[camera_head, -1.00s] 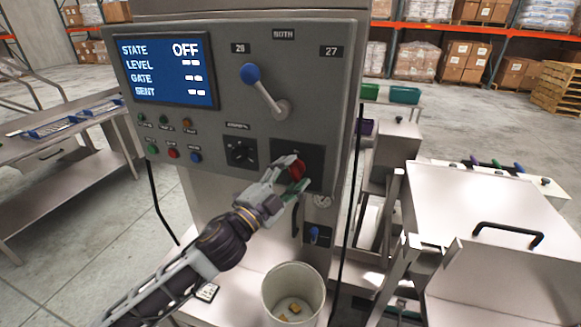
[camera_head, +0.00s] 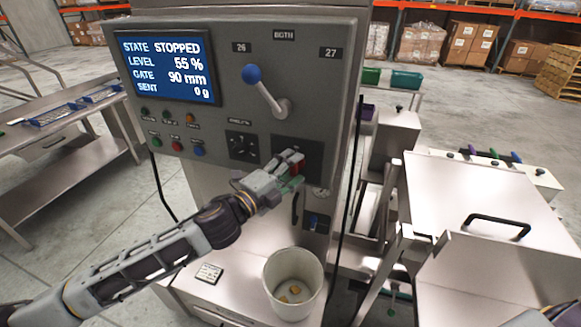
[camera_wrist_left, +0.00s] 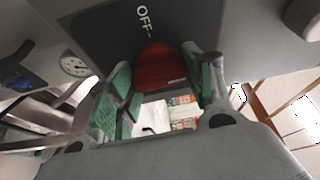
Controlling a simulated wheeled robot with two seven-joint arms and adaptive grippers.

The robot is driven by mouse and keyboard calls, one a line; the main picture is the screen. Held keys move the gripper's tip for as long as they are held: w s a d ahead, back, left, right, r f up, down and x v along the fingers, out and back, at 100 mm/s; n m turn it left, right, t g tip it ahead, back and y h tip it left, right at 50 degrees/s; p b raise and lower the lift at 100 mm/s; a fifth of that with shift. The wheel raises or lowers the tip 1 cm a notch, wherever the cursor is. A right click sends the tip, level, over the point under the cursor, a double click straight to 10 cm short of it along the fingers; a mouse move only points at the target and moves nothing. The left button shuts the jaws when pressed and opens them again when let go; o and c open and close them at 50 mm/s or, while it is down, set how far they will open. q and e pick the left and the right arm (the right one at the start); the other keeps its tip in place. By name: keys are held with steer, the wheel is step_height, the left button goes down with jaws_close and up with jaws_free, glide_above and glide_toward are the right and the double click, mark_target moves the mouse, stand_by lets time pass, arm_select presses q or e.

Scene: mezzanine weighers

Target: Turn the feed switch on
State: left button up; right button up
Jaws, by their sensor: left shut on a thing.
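The red rotary feed switch (camera_wrist_left: 160,68) sits on a dark plate on the grey control panel (camera_head: 330,60). An "OFF" mark shows above it in the left wrist view. My left gripper (camera_head: 293,168) is shut on the red switch, which is mostly hidden by the fingers in the head view. In the left wrist view the green finger pads lie on both sides of the knob. The screen (camera_head: 168,68) reads STATE STOPPED, LEVEL 55 %, GATE 90 mm, SENT 0 g. My right gripper is not in view.
A blue-knobbed lever (camera_head: 268,95) stands above the switch, and a dark dial (camera_head: 242,147) is to its left. A white bucket (camera_head: 272,275) with a few yellowish pieces stands below. A steel table (camera_head: 75,150) is at left, and a steel cover with a black handle (camera_head: 470,190) is at right.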

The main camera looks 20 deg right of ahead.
arm_select(q)
steer(key=shift+f+m, duration=0.1)
steer(key=shift+m, duration=0.3)
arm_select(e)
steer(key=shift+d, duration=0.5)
arm_select(q)
steer(key=o, duration=1)
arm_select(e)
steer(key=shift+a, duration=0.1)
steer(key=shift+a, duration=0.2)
arm_select(q)
steer(key=shift+a, duration=0.1)
steer(key=shift+s+a, duration=0.45)
steer(key=shift+a, duration=0.15)
steer(key=shift+v, duration=5.2)
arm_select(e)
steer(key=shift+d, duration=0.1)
